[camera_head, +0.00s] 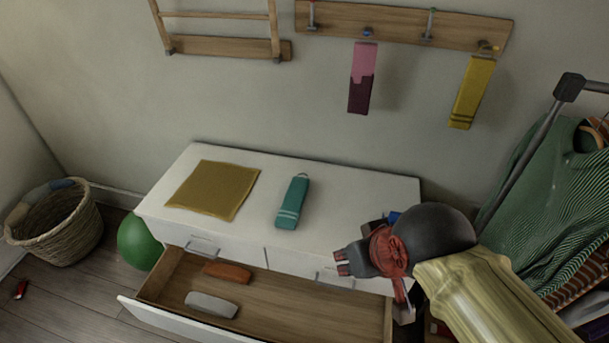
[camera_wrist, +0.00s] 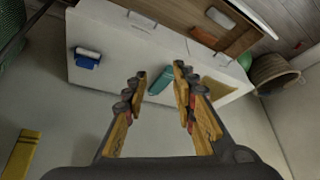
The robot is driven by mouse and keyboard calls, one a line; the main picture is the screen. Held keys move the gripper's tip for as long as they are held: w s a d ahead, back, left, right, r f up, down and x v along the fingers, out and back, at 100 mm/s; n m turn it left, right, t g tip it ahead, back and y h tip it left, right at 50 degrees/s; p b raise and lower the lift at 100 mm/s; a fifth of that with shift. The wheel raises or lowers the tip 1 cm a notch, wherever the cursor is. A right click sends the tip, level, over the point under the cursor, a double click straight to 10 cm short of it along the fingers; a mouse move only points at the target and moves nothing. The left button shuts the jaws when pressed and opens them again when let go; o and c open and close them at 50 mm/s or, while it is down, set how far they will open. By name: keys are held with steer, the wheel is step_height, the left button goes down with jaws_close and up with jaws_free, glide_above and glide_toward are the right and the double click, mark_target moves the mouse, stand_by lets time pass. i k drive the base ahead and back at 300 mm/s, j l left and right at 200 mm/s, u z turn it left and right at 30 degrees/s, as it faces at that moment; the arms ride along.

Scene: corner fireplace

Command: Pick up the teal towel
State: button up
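The teal towel (camera_head: 293,202) is a narrow folded strip with pale stripes near one end and a small loop at the other. It lies on the white dresser top (camera_head: 345,190), right of a mustard cloth. In the wrist view the towel (camera_wrist: 161,80) shows beyond and between my fingers. My gripper (camera_head: 342,262) is to the right of and nearer than the towel in the head view, apart from it. The wrist view shows my gripper (camera_wrist: 160,84) open and empty, its fingers spread.
The mustard cloth (camera_head: 213,189) lies flat on the dresser. A lower drawer (camera_head: 290,302) is open, holding orange and grey folded pieces. A blue item (camera_wrist: 87,58) is at the dresser's other end. Pink (camera_head: 362,78) and yellow (camera_head: 472,92) towels hang above. A clothes rack (camera_head: 535,140) stands right.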

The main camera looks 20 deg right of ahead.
mark_target(287, 216)
steer(key=i+j+u, duration=0.1)
steer(key=j, duration=0.25)
steer(key=i+j, duration=0.2)
steer(key=j, duration=0.2)
steer(key=i+j+u, duration=0.15)
steer(key=j, duration=0.2)
